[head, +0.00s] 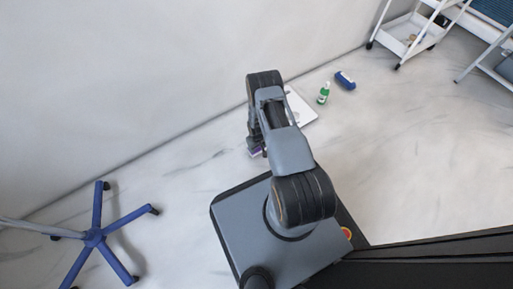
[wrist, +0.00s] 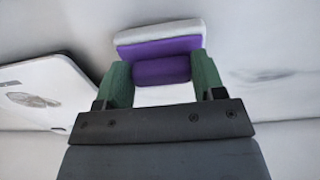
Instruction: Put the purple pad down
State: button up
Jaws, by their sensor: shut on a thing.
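The purple pad (wrist: 163,68) is between the two green fingers of my gripper (wrist: 162,83) in the wrist view. It has a white or pale grey layer along its far side. My gripper is shut on it. In the head view only a small purple edge of the pad (head: 256,150) shows beside my arm, near the foot of the wall. My arm hides most of the pad and gripper there. I cannot tell whether the pad touches the floor.
A white flat board (head: 300,108) lies by the wall, also in the wrist view (wrist: 42,90). A green bottle (head: 323,94) and a blue object (head: 345,80) are beyond it. A blue-legged stand (head: 94,238) is at left, a white trolley (head: 408,38) at upper right.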

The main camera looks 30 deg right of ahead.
jog(key=shift+f, duration=0.65)
jog(key=shift+r, duration=0.15)
jog(key=o, duration=1.1)
jog(key=shift+c, duration=0.2)
